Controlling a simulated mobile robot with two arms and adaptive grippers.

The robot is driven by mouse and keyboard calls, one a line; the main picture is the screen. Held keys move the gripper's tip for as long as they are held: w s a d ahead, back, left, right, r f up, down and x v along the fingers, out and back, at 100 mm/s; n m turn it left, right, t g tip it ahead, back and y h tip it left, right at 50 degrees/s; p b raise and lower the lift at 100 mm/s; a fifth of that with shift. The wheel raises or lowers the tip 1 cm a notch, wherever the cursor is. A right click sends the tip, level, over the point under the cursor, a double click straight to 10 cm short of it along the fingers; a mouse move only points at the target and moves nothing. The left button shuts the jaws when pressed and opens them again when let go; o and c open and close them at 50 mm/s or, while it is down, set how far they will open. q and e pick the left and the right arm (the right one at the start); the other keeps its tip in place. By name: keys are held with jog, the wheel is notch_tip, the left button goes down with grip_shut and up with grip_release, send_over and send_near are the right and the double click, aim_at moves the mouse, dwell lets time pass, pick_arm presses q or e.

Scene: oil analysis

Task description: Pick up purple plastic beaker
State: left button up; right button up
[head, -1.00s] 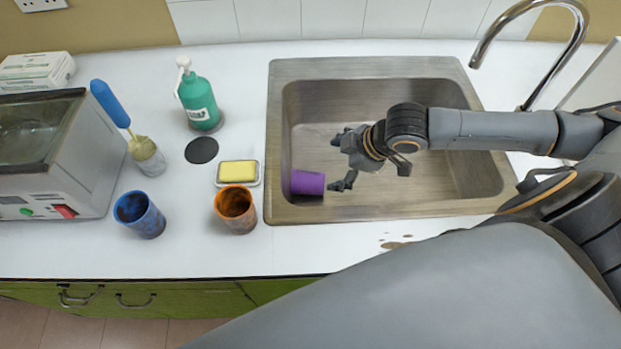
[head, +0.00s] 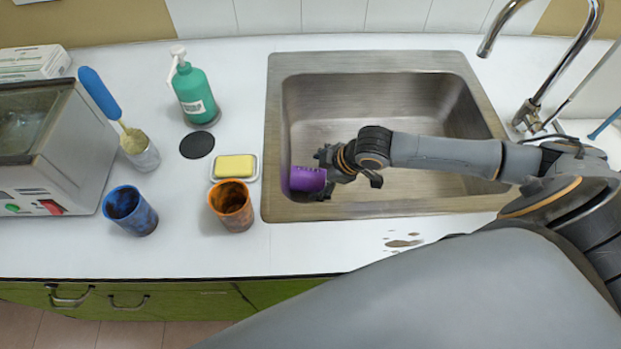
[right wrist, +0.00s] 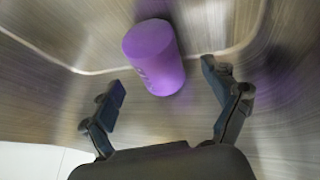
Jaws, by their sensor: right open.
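The purple plastic beaker (head: 307,179) lies on its side in the left part of the metal sink (head: 420,209). My right gripper (head: 322,175) is in the sink at the beaker's right end. In the right wrist view the beaker (right wrist: 155,58) lies ahead of and between the two open fingers of the right gripper (right wrist: 166,92), with a gap on each side. The fingers are apart and hold nothing. My left gripper is not in view.
An orange stained beaker (head: 232,206) and a blue stained beaker (head: 130,211) stand on the counter left of the sink. A yellow sponge (head: 235,166) sits in its dish nearby. A green bottle (head: 194,92) stands behind. The faucet (head: 560,70) rises at the right.

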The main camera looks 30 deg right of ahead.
aim_at(313, 176)
jog(key=x, duration=0.5)
jog(key=shift+w, duration=0.25)
jog(key=c, duration=1.2)
jog(key=shift+c, duration=0.2)
jog(key=shift+r, duration=0.1)
notch_tip(313, 176, up, 28)
jog(key=p, duration=0.1)
jog(key=a+m+h, duration=0.1)
jog(key=m+h, duration=0.1)
jog(key=m, duration=0.2)
jog(key=s+a+f+m+h, duration=0.1)
jog(key=m+h, duration=0.1)
jog(key=m, duration=0.2)
jog(key=s+a+f+m+h, duration=0.1)
jog(key=a+m+h, duration=0.1)
jog(key=m, duration=0.2)
jog(key=shift+s+m, duration=0.1)
jog(key=shift+m, duration=0.2)
